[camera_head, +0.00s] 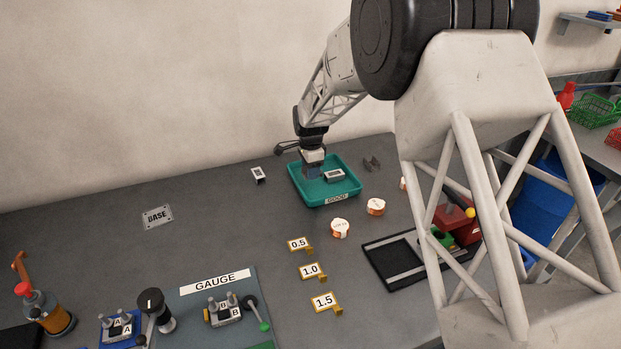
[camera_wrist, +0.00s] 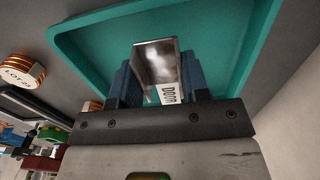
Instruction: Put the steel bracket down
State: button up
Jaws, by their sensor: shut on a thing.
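My gripper (camera_head: 312,171) is inside the outline of the teal tray (camera_head: 346,194), low over its floor. Its blue fingers are shut on a steel bracket (camera_wrist: 155,66), which shows between them in the wrist view. The bracket is a shiny folded metal piece with a white label. In the head view the bracket (camera_head: 333,175) shows just right of the fingers, within the tray walls. I cannot tell whether it touches the tray floor. The tray front carries a "GOOD" label. The tray also fills the upper wrist view (camera_wrist: 225,40).
Another small metal piece with a label (camera_head: 258,174) lies left of the tray. Copper coils (camera_head: 340,228) stand in front of it, and dark parts (camera_head: 372,163) lie to its right. A black tray (camera_head: 400,262) and the gauge mat (camera_head: 195,308) are nearer. The table's left middle is mostly clear.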

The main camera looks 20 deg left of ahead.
aim_at(310, 185)
jog(key=shift+f, duration=1.75)
jog(key=shift+f, duration=0.1)
jog(key=o, duration=0.9)
jog(key=shift+o, duration=0.2)
notch_tip(310, 185, up, 12)
jog(key=shift+d+r, duration=0.1)
jog(key=shift+r, duration=0.1)
